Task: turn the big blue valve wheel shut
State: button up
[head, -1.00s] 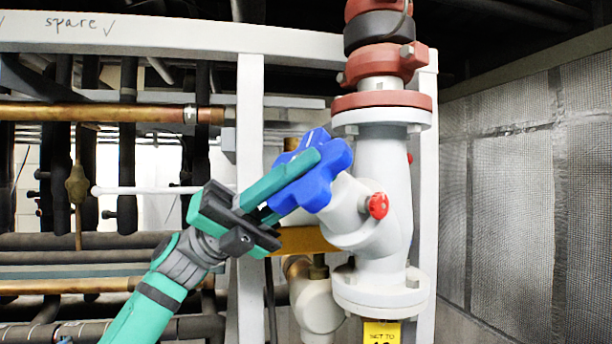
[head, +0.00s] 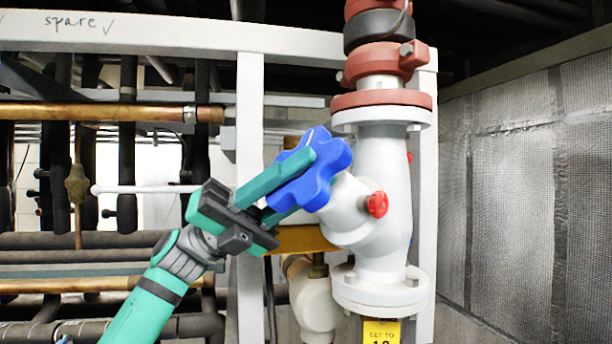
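The big blue valve wheel (head: 322,178) has a lobed rim and sits tilted on the end of the white valve body's (head: 384,215) slanted neck, facing up and to the left. My gripper (head: 296,187) reaches it from the lower left. One teal finger lies across the wheel's near face, and the other runs below its lower left edge. The fingers are spread with part of the wheel between them. Whether both press on the rim cannot be seen, as the wheel hides the far fingertip.
A small red knob (head: 377,204) sticks out of the valve body. A yellow tag (head: 381,332) hangs below the bottom flange. A white frame post (head: 249,150) stands just left of the wheel, with copper and dark pipes behind. A mesh-covered wall (head: 530,190) closes the right side.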

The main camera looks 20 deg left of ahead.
jog(key=v, duration=0.7)
jog(key=shift+a, duration=0.15)
